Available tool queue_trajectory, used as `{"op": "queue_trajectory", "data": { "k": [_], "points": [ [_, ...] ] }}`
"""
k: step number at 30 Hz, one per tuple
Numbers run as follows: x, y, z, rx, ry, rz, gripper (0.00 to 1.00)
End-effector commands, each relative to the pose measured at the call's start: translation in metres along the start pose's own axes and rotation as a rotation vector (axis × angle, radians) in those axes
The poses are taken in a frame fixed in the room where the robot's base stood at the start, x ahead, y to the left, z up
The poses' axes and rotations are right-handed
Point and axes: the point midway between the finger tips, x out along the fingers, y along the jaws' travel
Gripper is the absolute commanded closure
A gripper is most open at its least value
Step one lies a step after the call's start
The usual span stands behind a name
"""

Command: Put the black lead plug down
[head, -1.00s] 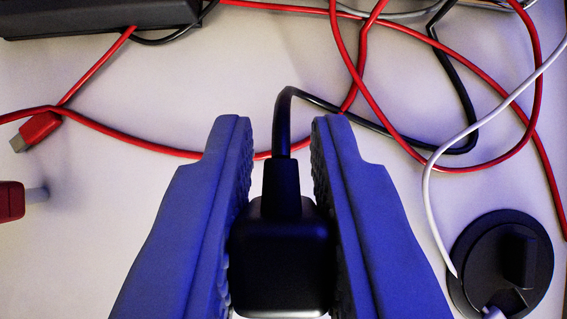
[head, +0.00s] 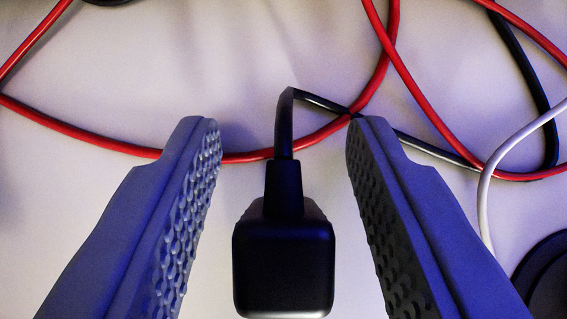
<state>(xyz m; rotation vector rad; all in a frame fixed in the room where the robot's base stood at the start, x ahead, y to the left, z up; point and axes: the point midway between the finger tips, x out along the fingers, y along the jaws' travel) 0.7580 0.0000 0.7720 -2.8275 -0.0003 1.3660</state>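The black lead plug (head: 284,262) is in the lower middle of the head view, with its black cable (head: 287,130) running up and then off to the right. My gripper (head: 271,145) is open, with one blue, studded finger on each side of the plug. There is a clear gap between the plug and each finger. The plug appears to rest on the pale surface (head: 230,50), though its underside is hidden.
A red cable (head: 85,138) curves across behind the plug and passes close to the fingertips. More red cable (head: 425,105) and a white cable (head: 486,190) lie at the right. A round black fitting (head: 550,278) shows at the lower right edge. The surface at upper middle is bare.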

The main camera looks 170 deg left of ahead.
Motion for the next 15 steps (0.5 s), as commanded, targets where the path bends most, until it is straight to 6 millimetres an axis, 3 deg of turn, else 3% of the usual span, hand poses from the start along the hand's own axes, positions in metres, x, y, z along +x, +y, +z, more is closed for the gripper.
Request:
{"op": "queue_trajectory", "data": {
  "k": [8, 15],
  "points": [
    [-0.009, 0.0, -0.002, 0.0, 0.001, 0.0, 0.61],
    [-0.044, 0.0, -0.002, 0.0, 0.003, 0.0, 0.61]
  ]
}}
